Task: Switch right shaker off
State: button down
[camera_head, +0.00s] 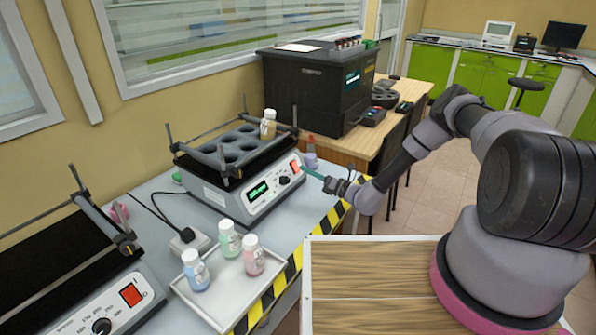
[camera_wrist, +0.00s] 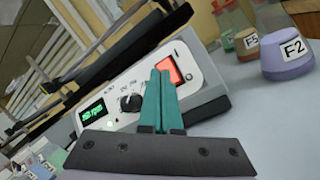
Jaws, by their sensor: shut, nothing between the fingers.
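The right shaker (camera_head: 245,190) stands on the bench with its green display (camera_head: 257,189) lit, and a green light shows below the display in the wrist view. Its red rocker switch (camera_wrist: 174,70) is at the right end of the front panel, right of the black knob (camera_wrist: 131,102). My gripper (camera_head: 308,171) is in front of that panel end. In the wrist view my teal fingers (camera_wrist: 160,72) are closed together with nothing between them, overlapping the switch's left edge. I cannot tell whether they touch it.
A left shaker (camera_head: 75,315) has its own red switch (camera_head: 131,294). A tray (camera_head: 222,308) with several bottles lies in front. One bottle (camera_head: 268,124) stands on the right shaker's platform. Flask F-2 (camera_wrist: 288,52) stands just right of the panel.

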dwell(0.3)
jog(key=shift+w+a+f, duration=0.2)
jog(key=shift+a, duration=0.05)
jog(key=shift+w+a+f, duration=0.1)
jog(key=shift+a+f, duration=0.1)
jog(key=shift+a, duration=0.05)
dwell(0.6)
jog(key=shift+d, duration=0.1)
jog(key=shift+s+d+r, duration=0.3)
jog(key=shift+d+r, duration=0.15)
dwell(0.4)
jog(key=s+d+r, duration=0.2)
jog(key=d, duration=0.1)
jog(key=shift+s+d+r, duration=0.15)
jog(key=shift+d+r, duration=0.05)
jog(key=shift+r, duration=0.2)
